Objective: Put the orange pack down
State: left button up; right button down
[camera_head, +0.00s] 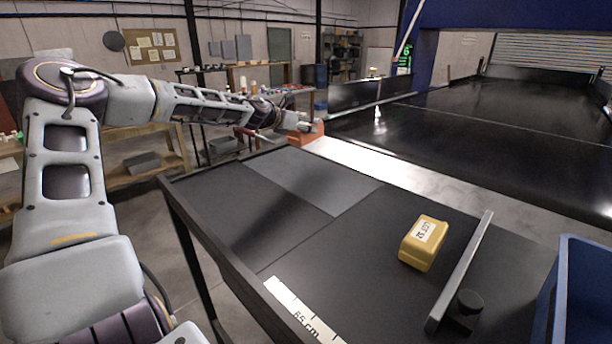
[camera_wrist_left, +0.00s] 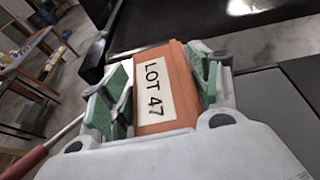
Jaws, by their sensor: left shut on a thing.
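The orange pack (camera_wrist_left: 178,85) carries a white label reading LOT 47 and fills the space between the green finger pads of my left gripper (camera_wrist_left: 160,90) in the left wrist view. In the head view, the orange pack (camera_head: 305,134) shows partly, at the far end of my left arm. My left gripper (camera_head: 295,124) is shut on it near the far edge of the dark table (camera_head: 230,225), beside the conveyor (camera_head: 450,125). Whether the pack touches a surface cannot be told. My right gripper is not in view.
A yellow pack (camera_head: 423,243) with a label sits on the table at right, next to a raised metal bar (camera_head: 462,270). A blue bin (camera_head: 585,300) stands at the right edge. A lighter grey panel (camera_head: 315,180) on the table is clear. A white ruler strip (camera_head: 300,310) lies in front.

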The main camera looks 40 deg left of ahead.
pick_arm(q)
jog(key=shift+s+d+f+h, duration=0.3)
jog(key=shift+d+f, duration=0.15)
jog(key=shift+d, duration=0.2)
jog(key=shift+d+f+m+g, duration=0.2)
jog(key=shift+f+m+g, duration=0.1)
jog(key=shift+f, duration=0.15)
jog(key=shift+d, duration=0.1)
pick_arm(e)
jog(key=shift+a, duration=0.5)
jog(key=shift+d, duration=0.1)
